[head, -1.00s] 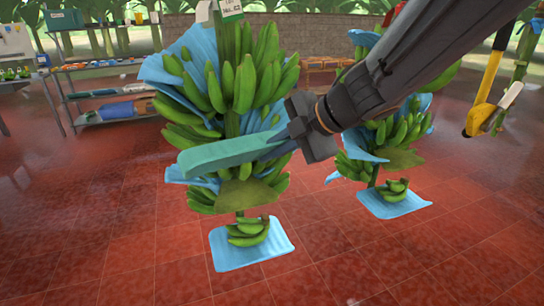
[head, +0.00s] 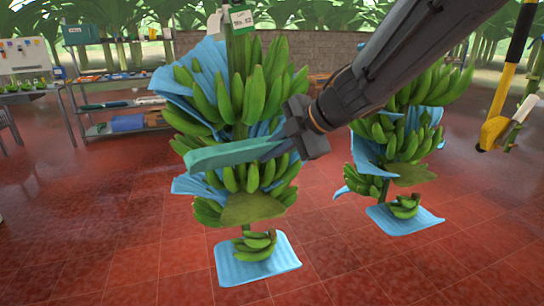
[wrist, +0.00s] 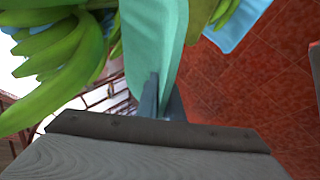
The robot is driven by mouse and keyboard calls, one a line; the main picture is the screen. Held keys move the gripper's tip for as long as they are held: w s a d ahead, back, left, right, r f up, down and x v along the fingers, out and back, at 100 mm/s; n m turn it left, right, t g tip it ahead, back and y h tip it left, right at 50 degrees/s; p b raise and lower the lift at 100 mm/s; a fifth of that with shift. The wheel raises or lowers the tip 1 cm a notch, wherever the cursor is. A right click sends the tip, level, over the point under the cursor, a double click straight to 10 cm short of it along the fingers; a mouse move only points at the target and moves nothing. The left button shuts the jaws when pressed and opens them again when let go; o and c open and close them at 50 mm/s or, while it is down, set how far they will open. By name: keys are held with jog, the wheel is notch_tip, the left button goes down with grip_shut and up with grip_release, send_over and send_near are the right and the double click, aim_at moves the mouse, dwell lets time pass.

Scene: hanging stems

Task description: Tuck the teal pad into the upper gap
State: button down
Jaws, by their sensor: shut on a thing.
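The teal pad (head: 228,155) is a long flat piece held out to the left by my gripper (head: 280,147). My gripper is shut on its right end. In the head view the pad lies across the front of the near banana stem (head: 255,95), around the middle of its hands. Whether it touches the bananas cannot be told. In the wrist view the teal pad (wrist: 152,45) stands out from between the fingers (wrist: 160,98), with green bananas (wrist: 65,60) close on its left. The upper gap cannot be made out clearly; the pad and arm cover part of the stem.
Blue sheets (head: 190,90) hang among the near bananas. A second stem (head: 400,130) hangs to the right, behind my arm. A shelf rack (head: 110,105) stands back left. Red floor is open in front.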

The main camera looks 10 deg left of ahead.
jog(key=shift+w+a+f+p, duration=0.1)
jog(key=shift+w+a+p, duration=0.75)
jog(key=shift+w, duration=0.55)
jog(key=shift+w+a+r+p, duration=0.1)
jog(key=shift+w+a+p, duration=0.75)
jog(key=shift+w, duration=0.6)
jog(key=shift+w+a+f+p, duration=0.1)
jog(key=shift+w+a+p, duration=0.75)
jog(key=shift+w, duration=0.55)
jog(key=shift+f, duration=0.35)
jog(key=c, duration=1.9)
grip_release()
jog(key=shift+w+a, duration=0.1)
jog(key=shift+c, duration=0.2)
jog(key=shift+o, duration=0.6)
jog(key=shift+f, duration=0.1)
